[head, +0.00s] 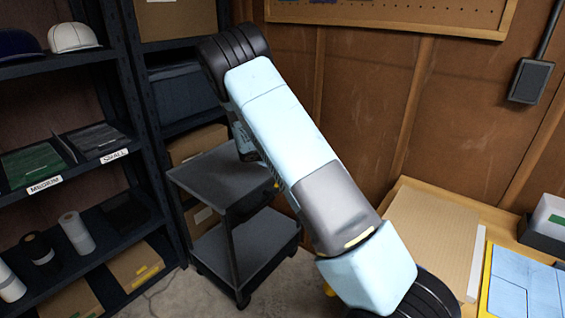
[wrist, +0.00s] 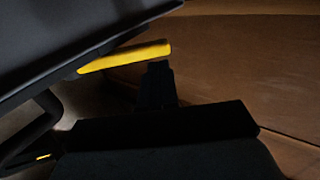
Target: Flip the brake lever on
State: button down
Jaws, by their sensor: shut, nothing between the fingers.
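The brake lever looks like the yellow bar (wrist: 125,56) in the wrist view. It sticks out to the right from the dark edge of what looks like the grey cart (head: 222,172), tilted slightly up toward its right end. My gripper (wrist: 157,68) shows as a dark, shut shape just below the lever's right part, with nothing held. I cannot tell whether its tip touches the lever. In the head view my arm covers the cart's right side and hides the gripper. Only small yellow bits show beside the arm there.
A dark shelf rack (head: 70,68) with caps, trays and rolls stands at the left. A brown panelled wall (head: 365,85) is behind. A wooden bench (head: 505,232) with a blue-topped yellow item (head: 523,290) is at the right. Some concrete floor (head: 195,297) shows in front of the cart.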

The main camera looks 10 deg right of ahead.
jog(key=v, duration=1)
jog(key=shift+w+r, duration=0.15)
jog(key=shift+r, duration=0.2)
jog(key=shift+d, duration=0.1)
jog(key=s+d+r+m+g+y, duration=0.15)
jog(key=s+d+r+m, duration=0.35)
jog(key=s+r+m, duration=0.6)
jog(key=s+d+r+m+g+y, duration=0.1)
jog(key=s+d+r+m+y, duration=0.3)
jog(key=s+r+m, duration=0.65)
jog(key=s+a+r+m+y, duration=0.1)
jog(key=s+r+m, duration=0.1)
jog(key=s+m, duration=0.9)
jog(key=s+a+r+m+t+y, duration=0.1)
jog(key=s+r+m+y, duration=0.1)
jog(key=s+m, duration=0.9)
jog(key=s, duration=0.3)
jog(key=shift+s, duration=0.25)
jog(key=shift+t, duration=0.25)
